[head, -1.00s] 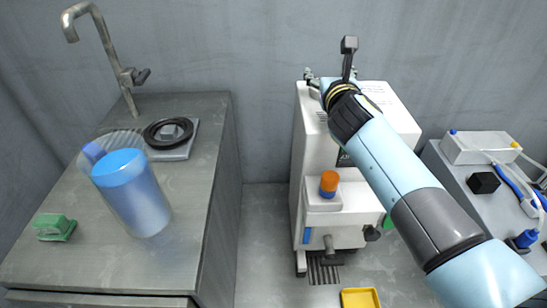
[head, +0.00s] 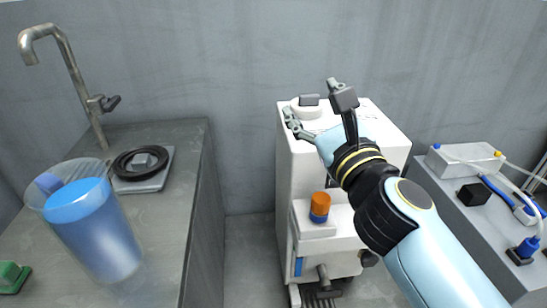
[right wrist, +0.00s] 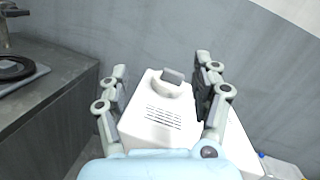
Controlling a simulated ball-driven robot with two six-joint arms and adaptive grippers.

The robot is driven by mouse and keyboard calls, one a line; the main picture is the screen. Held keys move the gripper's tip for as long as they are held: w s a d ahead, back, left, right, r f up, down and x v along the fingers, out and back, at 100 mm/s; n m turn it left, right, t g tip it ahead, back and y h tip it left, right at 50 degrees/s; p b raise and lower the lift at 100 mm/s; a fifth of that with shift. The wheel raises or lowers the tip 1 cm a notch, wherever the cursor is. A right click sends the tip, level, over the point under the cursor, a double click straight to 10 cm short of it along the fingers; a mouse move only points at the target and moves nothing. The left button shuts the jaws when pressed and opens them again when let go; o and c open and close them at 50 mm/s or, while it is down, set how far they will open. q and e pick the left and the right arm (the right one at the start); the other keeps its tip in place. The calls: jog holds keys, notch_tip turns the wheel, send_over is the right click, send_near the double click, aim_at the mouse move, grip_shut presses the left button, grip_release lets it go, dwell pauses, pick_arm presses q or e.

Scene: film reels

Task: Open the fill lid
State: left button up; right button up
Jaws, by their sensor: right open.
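The fill lid (head: 306,108) is a white round cap with a dark grey grip block on top. It sits at the back of the white machine's top (head: 372,122), and looks closed. In the right wrist view the lid (right wrist: 166,86) lies ahead, between the two fingers. My right gripper (head: 316,100) is open and empty, above the machine top, with one finger on either side of the lid in the picture. In the right wrist view my gripper (right wrist: 160,72) shows the fingers spread wide; I cannot tell whether they touch anything. My left gripper is not in view.
An orange-and-blue knob (head: 320,206) is on the machine's front. At left, a counter (head: 170,215) holds a blue-filled jug (head: 95,235), a black ring (head: 140,161) and a tap (head: 75,80). At right, a grey bench (head: 440,185) carries a white box (head: 466,158) and cables.

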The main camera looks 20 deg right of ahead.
jog(key=s+a+f+n+g+y, duration=0.1)
jog(key=s+a+n+g+y, duration=0.1)
jog(key=n, duration=0.8)
jog(key=s+a+f+n+g+y, duration=0.2)
jog(key=s+a+n+g+y, duration=0.1)
jog(key=a+n+y, duration=0.4)
jog(key=shift+s+a+f+n, duration=0.25)
jog(key=shift+s+n, duration=0.5)
jog(key=shift+n, duration=0.85)
jog(key=shift+r, duration=0.1)
